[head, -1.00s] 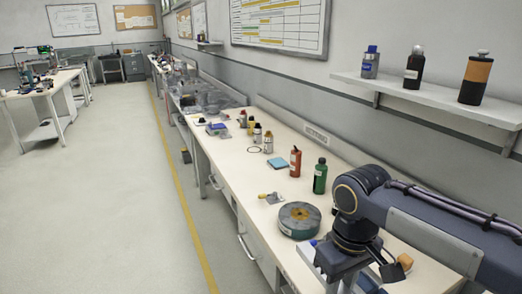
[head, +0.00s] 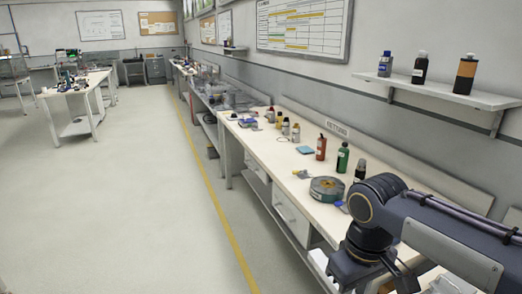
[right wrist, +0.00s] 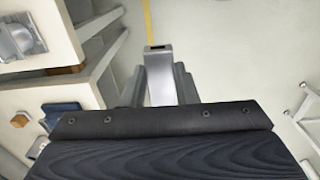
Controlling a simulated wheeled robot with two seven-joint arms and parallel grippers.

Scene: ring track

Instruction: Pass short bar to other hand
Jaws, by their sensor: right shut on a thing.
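The short bar (right wrist: 158,78) is pale grey metal with a small dark slot near its far end. It shows in the right wrist view. My right gripper (right wrist: 161,88) is shut on it, with one grey finger on each side, and the bar sticks out beyond the fingers. Pale floor lies behind the bar, to the right of the bench edge. In the head view my right arm comes in from the right, and the hand and bar are cut off or hidden at the bottom edge. My left gripper is not in view.
A wall shelf (head: 440,90) with bottles hangs above. The floor (head: 130,210) left of the yellow line is clear.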

